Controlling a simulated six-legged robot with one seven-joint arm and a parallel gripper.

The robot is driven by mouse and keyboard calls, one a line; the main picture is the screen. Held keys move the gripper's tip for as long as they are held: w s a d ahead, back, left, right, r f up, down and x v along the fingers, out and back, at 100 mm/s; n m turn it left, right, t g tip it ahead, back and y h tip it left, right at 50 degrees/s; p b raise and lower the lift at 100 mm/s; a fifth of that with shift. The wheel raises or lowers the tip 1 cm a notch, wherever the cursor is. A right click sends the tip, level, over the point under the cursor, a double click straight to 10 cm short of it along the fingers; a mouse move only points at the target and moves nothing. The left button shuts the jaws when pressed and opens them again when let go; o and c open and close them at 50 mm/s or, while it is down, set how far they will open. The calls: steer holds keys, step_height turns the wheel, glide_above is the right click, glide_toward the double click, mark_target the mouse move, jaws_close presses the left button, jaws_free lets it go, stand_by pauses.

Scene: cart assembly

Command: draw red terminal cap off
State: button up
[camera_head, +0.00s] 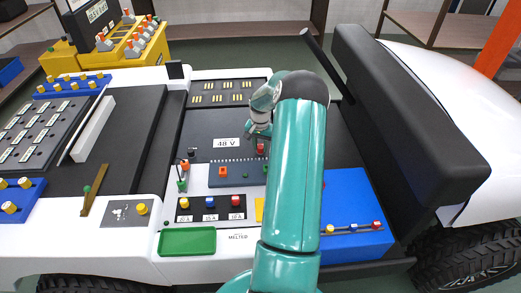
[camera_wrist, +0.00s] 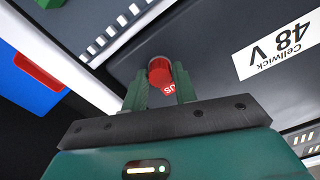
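The red terminal cap (camera_head: 261,148) stands on the dark battery top, just right of the 48 V label (camera_head: 227,143). In the wrist view the red cap (camera_wrist: 160,72) shows between my two green fingers, with white lettering on its near side. My gripper (camera_head: 258,131) is over the cap, its fingers apart on either side. In the wrist view my gripper (camera_wrist: 160,85) looks open, and I see no clear grip on the cap. Whether a finger touches it is hard to tell. The 48 V label (camera_wrist: 275,45) also shows there.
A blue box (camera_head: 350,200) lies to the right, beside the black seat (camera_head: 400,120). A green tray (camera_head: 187,241) is at the front. A panel with yellow, blue and red knobs (camera_head: 210,208) and a dark terminal strip (camera_head: 235,175) lie in front of the battery.

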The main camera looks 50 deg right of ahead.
mark_target(260, 147)
steer(key=shift+r, duration=0.3)
steer(key=shift+r, duration=2.5)
